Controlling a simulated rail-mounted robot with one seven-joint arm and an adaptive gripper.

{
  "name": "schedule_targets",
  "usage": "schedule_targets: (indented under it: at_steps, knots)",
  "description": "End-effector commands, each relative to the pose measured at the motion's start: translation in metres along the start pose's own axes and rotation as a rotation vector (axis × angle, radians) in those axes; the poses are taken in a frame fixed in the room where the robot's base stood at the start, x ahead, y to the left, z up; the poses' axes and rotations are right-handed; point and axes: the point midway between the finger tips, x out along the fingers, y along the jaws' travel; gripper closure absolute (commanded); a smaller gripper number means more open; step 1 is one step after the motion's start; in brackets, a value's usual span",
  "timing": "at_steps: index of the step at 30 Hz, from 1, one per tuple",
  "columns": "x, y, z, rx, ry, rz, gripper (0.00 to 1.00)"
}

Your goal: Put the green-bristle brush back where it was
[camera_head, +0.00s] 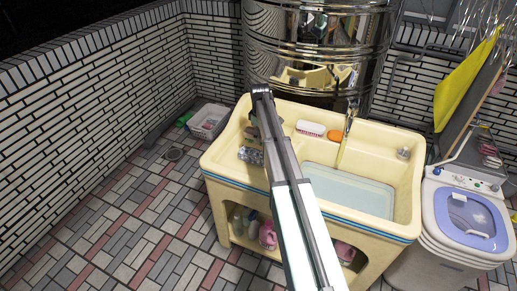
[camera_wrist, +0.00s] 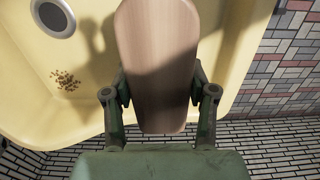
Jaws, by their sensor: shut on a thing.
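A brush with a flat, rounded wooden back (camera_wrist: 158,55) fills the middle of the wrist view. My gripper (camera_wrist: 158,88) is shut on it, with one finger on each long side. The brush's underside faces away, so its bristles and their colour are hidden. The brush is over the left part of the cream sink (camera_wrist: 22,100), near its rim. In the camera_head view my arm crosses in front of the sink (camera_head: 232,150), and I cannot make out the gripper or the brush clearly there.
A white item (camera_head: 310,128) and an orange item (camera_head: 334,136) lie on the sink's back ledge. Pale water (camera_head: 350,190) is in the right basin under a running tap. A round drain (camera_wrist: 53,17) and brown specks (camera_wrist: 66,80) show in the sink. A washing machine (camera_head: 465,215) stands right.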

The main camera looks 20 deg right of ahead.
Motion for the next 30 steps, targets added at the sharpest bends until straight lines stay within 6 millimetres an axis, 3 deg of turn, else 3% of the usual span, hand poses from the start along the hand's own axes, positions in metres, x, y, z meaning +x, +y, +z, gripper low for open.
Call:
schedule_targets:
  at_steps: [4, 9, 15, 21, 26, 30]
  knots:
    - [0.008, 0.013, -0.003, 0.005, 0.001, 0.001, 1.00]
    - [0.004, 0.053, -0.017, 0.015, 0.002, 0.003, 1.00]
    - [-0.020, 0.105, -0.034, 0.019, 0.002, 0.003, 1.00]
    - [-0.053, 0.143, -0.047, 0.012, 0.001, 0.002, 1.00]
    - [-0.072, 0.154, -0.051, 0.001, 0.000, 0.000, 1.00]
    - [-0.056, 0.148, -0.049, -0.009, -0.001, -0.002, 1.00]
